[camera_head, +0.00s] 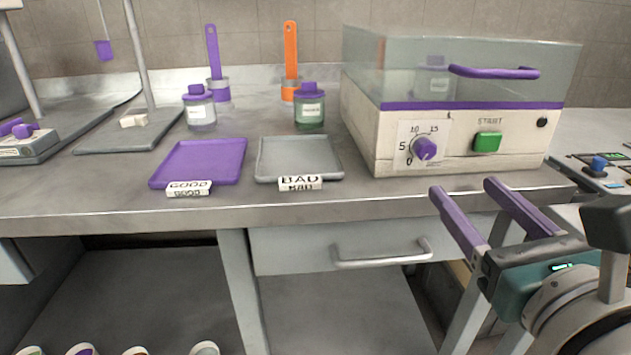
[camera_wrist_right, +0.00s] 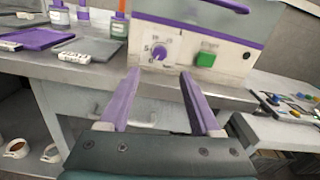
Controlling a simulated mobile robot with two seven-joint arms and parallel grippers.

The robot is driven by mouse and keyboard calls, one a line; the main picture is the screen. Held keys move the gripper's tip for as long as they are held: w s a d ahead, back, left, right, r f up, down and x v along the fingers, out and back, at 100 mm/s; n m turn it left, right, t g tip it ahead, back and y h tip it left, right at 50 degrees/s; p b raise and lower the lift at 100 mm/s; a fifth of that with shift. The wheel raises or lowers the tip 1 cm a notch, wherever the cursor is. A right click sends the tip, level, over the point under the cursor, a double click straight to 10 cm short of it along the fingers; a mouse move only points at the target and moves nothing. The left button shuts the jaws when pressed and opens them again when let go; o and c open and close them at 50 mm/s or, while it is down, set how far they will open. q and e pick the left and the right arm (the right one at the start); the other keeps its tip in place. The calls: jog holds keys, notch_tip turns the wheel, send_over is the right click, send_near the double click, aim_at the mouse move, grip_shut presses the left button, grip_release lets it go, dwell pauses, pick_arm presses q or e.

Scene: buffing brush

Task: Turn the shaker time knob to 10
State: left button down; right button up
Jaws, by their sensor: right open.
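The shaker (camera_head: 470,110) is a cream box with a clear lid and purple handle, at the right end of the bench. Its purple time knob (camera_head: 425,149) sits on a white dial plate marked 0, 5, 10 and 15; its exact setting is hard to read. A green START button (camera_head: 487,142) is right of it. My right gripper (camera_head: 462,187) has purple fingers, is open and empty, and is in front of and below the knob, apart from it. In the right wrist view the knob (camera_wrist_right: 159,52) shows beyond and above the fingertips (camera_wrist_right: 160,72). My left gripper is out of view.
A purple GOOD tray (camera_head: 205,160) and a grey BAD tray (camera_head: 300,157) lie left of the shaker. Jars (camera_head: 309,107) and upright purple and orange tools (camera_head: 291,60) stand behind. A drawer handle (camera_head: 382,257) projects below the bench edge.

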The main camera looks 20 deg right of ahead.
aim_at(428, 154)
jog(key=x, duration=1)
jog(key=shift+f+p, duration=0.15)
jog(key=shift+p, duration=0.15)
grip_shut()
